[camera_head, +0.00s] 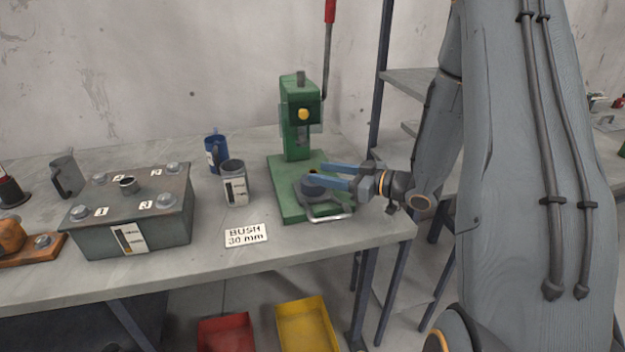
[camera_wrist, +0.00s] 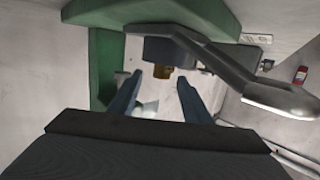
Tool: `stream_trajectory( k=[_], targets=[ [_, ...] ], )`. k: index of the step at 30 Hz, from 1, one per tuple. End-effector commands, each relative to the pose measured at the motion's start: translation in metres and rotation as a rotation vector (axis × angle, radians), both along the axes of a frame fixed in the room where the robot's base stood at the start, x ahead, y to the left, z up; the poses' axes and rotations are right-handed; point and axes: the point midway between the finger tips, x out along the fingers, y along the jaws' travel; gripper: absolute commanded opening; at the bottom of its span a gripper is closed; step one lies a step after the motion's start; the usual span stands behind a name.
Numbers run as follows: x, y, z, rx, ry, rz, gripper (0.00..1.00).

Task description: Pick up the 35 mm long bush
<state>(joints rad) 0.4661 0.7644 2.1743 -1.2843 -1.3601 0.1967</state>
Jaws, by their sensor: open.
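A small brass-coloured piece, possibly the bush (camera_wrist: 163,72), shows in the wrist view against a dark round part. It lies beyond and between my fingertips, apart from both fingers. Its length cannot be told. My gripper (camera_head: 313,174) is open, its blue fingers reaching left over the base of the green press (camera_head: 297,132). In the wrist view my gripper (camera_wrist: 160,82) has nothing between its fingers. In the head view the fingers partly cover a dark round part (camera_head: 312,189) on the press base. A white card (camera_head: 246,235) on the bench reads "BUSH 30 mm".
A curved grey metal handle (camera_head: 328,216) lies at the front of the press base, close to my gripper. A labelled grey cup (camera_head: 234,186), a blue mug (camera_head: 212,160) and a bolted box (camera_head: 140,237) stand left. Red (camera_head: 226,332) and yellow (camera_head: 307,322) bins sit below.

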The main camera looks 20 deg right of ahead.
Motion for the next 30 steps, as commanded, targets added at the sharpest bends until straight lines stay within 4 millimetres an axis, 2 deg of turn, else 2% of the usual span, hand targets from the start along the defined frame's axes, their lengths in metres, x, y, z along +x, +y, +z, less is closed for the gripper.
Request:
stream_trajectory(
  k=[17, 21, 28, 30],
  targets=[
    [0.044, 0.049, -0.013, -0.001, 0.001, 0.008, 0.45],
    [0.051, 0.055, -0.015, 0.001, 0.001, 0.005, 0.45],
    [0.052, 0.054, -0.015, 0.000, 0.000, 0.003, 0.45],
    [0.052, 0.054, -0.015, 0.000, 0.000, 0.003, 0.33]
  ],
)
